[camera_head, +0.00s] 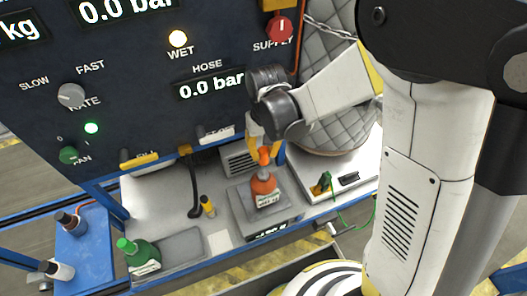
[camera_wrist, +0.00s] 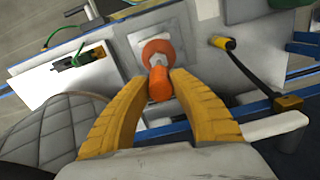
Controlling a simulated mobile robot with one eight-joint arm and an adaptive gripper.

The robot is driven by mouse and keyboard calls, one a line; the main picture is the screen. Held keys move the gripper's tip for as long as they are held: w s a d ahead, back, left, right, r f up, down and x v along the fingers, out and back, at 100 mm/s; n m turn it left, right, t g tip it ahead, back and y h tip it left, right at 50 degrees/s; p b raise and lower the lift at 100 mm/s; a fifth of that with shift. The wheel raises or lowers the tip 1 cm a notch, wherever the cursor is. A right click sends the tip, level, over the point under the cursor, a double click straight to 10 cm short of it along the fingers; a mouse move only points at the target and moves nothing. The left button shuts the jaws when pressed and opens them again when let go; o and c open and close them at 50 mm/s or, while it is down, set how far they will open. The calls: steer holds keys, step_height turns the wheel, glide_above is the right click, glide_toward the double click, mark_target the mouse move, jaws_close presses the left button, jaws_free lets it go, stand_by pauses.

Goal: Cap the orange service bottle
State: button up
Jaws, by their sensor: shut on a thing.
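The orange service bottle (camera_head: 264,188), with a pale label, stands upright on the grey scale plate (camera_head: 243,208). It also shows in the wrist view (camera_wrist: 154,47), beyond my fingers. My gripper (camera_head: 263,150) points down above the bottle. Its yellow fingers are shut on an orange cap (camera_head: 264,154), which also shows between the fingertips in the wrist view (camera_wrist: 160,86). The cap is over the bottle's neck in the head view. I cannot tell whether cap and neck touch. In the wrist view the cap hides part of the bottle's top.
A green bottle (camera_head: 138,254) stands at the front left of the bench. A yellow-handled tool (camera_head: 207,206) is left of the scale. A white board with a green cable (camera_head: 340,218) lies to the right. The control panel (camera_head: 130,75) rises behind the bench.

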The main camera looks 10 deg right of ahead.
mark_target(264, 169)
steer(key=shift+f+b, duration=0.7)
steer(key=shift+f, duration=0.4)
steer(key=shift+b, duration=0.55)
stand_by(0.8)
steer(key=shift+f+b, duration=2.4)
steer(key=shift+f, duration=0.2)
steer(key=o, duration=1)
steer(key=shift+o, duration=0.2)
step_height(264, 169, up, 12)
steer(key=shift+d, duration=0.1)
